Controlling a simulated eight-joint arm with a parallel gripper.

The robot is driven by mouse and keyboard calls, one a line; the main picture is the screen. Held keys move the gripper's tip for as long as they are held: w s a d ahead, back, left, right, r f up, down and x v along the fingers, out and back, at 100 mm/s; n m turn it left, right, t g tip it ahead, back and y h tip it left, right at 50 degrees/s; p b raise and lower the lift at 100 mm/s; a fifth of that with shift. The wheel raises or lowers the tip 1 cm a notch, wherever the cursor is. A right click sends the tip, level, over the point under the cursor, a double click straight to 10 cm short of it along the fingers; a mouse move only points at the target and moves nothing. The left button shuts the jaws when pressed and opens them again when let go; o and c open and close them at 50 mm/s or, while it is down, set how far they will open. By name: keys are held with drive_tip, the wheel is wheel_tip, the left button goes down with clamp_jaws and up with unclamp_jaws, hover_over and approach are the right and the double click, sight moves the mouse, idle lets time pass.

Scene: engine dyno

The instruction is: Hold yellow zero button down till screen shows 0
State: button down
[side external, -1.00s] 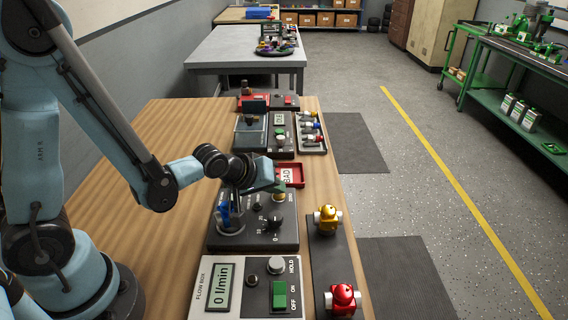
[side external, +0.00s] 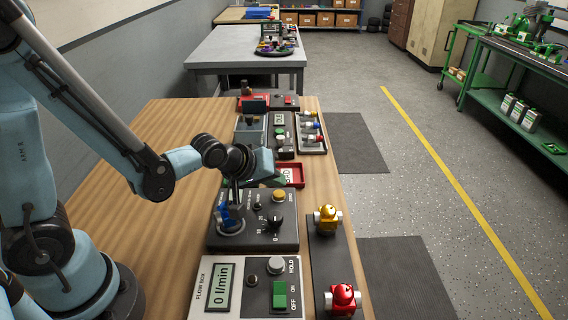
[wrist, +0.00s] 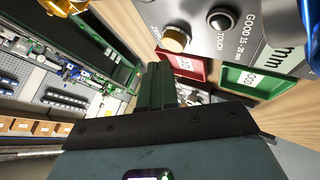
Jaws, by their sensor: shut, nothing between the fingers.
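The yellow button (side external: 279,195) is on the far right of a dark grey gauge box (side external: 225,240). In the wrist view, the button (wrist: 175,39) stands out from the panel near a black button marked TOUCH (wrist: 221,19). My gripper (side external: 266,166) is above the box's far edge, behind the button. Its dark fingers (wrist: 157,72) are closed together and empty, apart from the button. Only the "mm" part of a pale screen (wrist: 291,61) shows at the right of the wrist view. Its number is out of frame, and in the side view I cannot read it.
A blue part (side external: 230,217) sits in a round seat beside a post, left on the box. A black knob (side external: 273,223) is nearby. A red tray (side external: 292,174) and a green tray (wrist: 246,80) lie behind the box. A flow box (side external: 240,287) stands in front.

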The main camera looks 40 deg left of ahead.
drive_tip(key=shift+r, duration=2.4)
drive_tip(key=shift+s+r, duration=0.1)
drive_tip(key=shift+s, duration=0.05)
drive_tip(key=m+g, duration=0.2)
drive_tip(key=m, duration=0.5)
approach(274, 195)
drive_tip(key=s+a+r, duration=0.2)
drive_tip(key=s+r, duration=0.1)
drive_tip(key=r, duration=0.2)
drive_tip(key=shift+s+a+m, duration=0.15)
drive_tip(key=shift+s+m, duration=0.55)
drive_tip(key=shift+s, duration=0.2)
